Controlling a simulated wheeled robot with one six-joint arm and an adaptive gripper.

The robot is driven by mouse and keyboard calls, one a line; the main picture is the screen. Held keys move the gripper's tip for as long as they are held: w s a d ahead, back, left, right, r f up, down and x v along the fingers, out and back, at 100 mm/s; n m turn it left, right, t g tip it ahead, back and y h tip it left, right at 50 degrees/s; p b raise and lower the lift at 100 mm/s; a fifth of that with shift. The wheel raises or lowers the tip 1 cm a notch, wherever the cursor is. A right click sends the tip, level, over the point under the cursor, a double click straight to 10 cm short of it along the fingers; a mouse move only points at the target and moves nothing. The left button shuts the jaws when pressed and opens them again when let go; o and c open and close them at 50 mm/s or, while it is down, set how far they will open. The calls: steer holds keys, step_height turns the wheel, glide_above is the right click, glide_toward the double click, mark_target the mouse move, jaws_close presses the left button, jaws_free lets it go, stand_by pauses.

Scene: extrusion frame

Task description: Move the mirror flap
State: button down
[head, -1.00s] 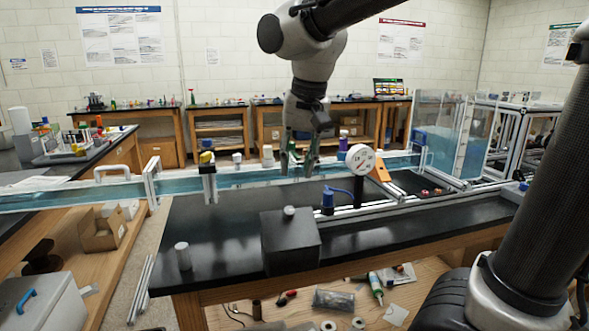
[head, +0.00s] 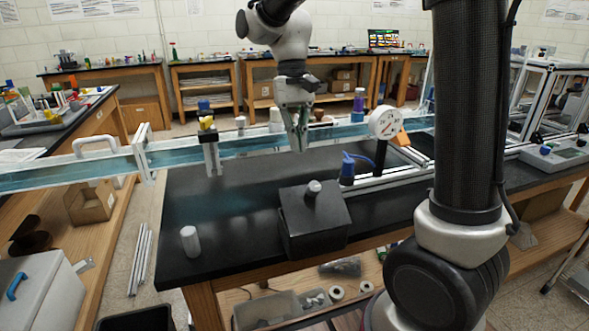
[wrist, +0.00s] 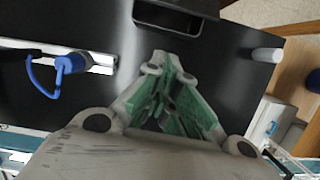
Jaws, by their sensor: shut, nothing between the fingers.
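I cannot single out a mirror flap with certainty. A black box (head: 314,228) with a pale knob (head: 314,187) on its sloping top stands at the front of the black bench. An orange slanted piece (head: 401,139) sits behind the white dial gauge (head: 385,122). My gripper (head: 299,147) hangs pointing down over the bench, behind the box and left of the gauge. Its fingers are together and empty. In the wrist view, my gripper (wrist: 160,60) shows green finger pads, with the black box (wrist: 176,16) beyond the tips, apart from them.
A long water channel (head: 90,172) crosses behind the bench, with a clamp post (head: 212,155) on it. A blue fitting (head: 347,168) with a hose stands right of my gripper. A white cylinder (head: 190,240) stands at the bench's front left. The bench between is clear.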

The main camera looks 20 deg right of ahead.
mark_target(317, 204)
steer(key=shift+n, duration=0.3)
steer(key=x, duration=1)
steer(key=shift+s+d, duration=0.1)
steer(key=shift+s, duration=0.3)
steer(key=shift+s+r, duration=0.55)
steer(key=shift+r, duration=0.3)
steer(key=shift+s+r, duration=0.5)
steer(key=shift+r, duration=0.35)
steer(key=shift+s+r, duration=0.6)
steer(key=shift+r, duration=0.35)
